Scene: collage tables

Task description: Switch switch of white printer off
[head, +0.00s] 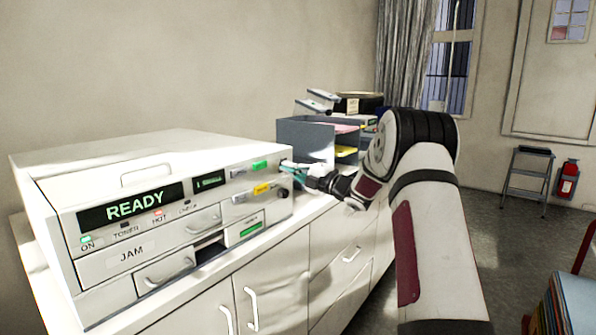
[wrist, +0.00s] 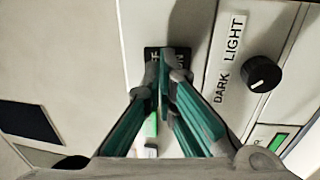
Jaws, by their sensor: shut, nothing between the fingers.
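The white printer (head: 120,160) stands on the counter at the left in the head view. Its display (head: 135,205) reads READY, and a green light (head: 86,240) above ON is lit. My gripper (head: 291,170) is at the right end of the printer's front. In the wrist view, my gripper's teal fingers (wrist: 167,72) are together and empty, in front of the dark switch plate (wrist: 152,53). Parts of its OFF and ON lettering show at either side. The fingertips hide the switch itself, so I cannot tell its position or whether they touch it.
A black knob (wrist: 262,74) beside the DARK and LIGHT label (wrist: 230,55) is right of the fingers in the wrist view. A grey paper organizer (head: 305,140) stands behind my gripper on the white counter (head: 290,240).

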